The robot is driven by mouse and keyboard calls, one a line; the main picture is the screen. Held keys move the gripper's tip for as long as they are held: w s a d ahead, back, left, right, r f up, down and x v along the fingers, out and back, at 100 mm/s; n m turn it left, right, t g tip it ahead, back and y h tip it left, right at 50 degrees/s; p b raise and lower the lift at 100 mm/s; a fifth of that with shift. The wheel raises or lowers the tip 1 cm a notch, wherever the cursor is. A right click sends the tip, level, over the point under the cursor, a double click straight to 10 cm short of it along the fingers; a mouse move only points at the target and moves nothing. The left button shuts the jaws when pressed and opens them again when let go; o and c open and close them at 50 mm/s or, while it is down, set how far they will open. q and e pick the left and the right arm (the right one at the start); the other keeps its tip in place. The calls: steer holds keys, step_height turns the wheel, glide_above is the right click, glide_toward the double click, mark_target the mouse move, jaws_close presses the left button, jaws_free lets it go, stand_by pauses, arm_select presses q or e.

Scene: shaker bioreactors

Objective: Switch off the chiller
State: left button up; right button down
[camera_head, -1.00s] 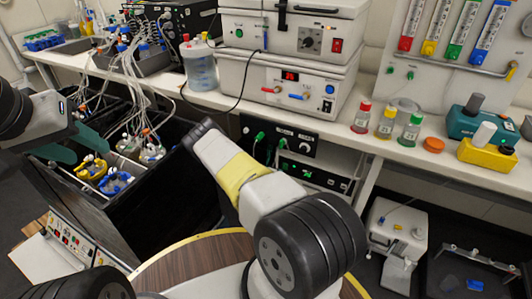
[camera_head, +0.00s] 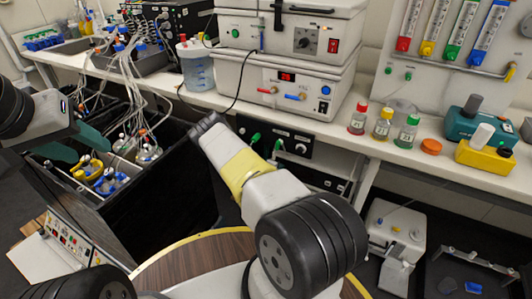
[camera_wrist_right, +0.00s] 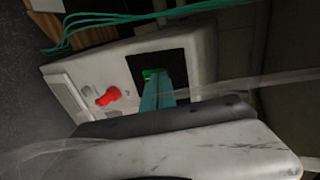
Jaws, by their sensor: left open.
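In the right wrist view, a white unit (camera_wrist_right: 195,50) has a red fitting (camera_wrist_right: 109,96) and a black recess with a small green-lit part (camera_wrist_right: 150,74). No label shows, so I cannot tell whether it is the chiller. My right gripper (camera_wrist_right: 157,84) has its teal fingers together at that recess. Contact with the green part cannot be told. In the head view my right arm covers the right gripper. My left gripper (camera_head: 72,143) is open and empty, above the black bin's left part.
The black bin (camera_head: 160,200) holds several tubed vessels. On the bench (camera_head: 340,135) stand a white unit with a red display (camera_head: 300,76), capped bottles (camera_head: 383,124) and a teal device (camera_head: 478,125). A white box (camera_head: 396,228) stands on the floor. Green hoses (camera_wrist_right: 120,18) cross the wrist view.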

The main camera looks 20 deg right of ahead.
steer(key=shift+r, duration=0.75)
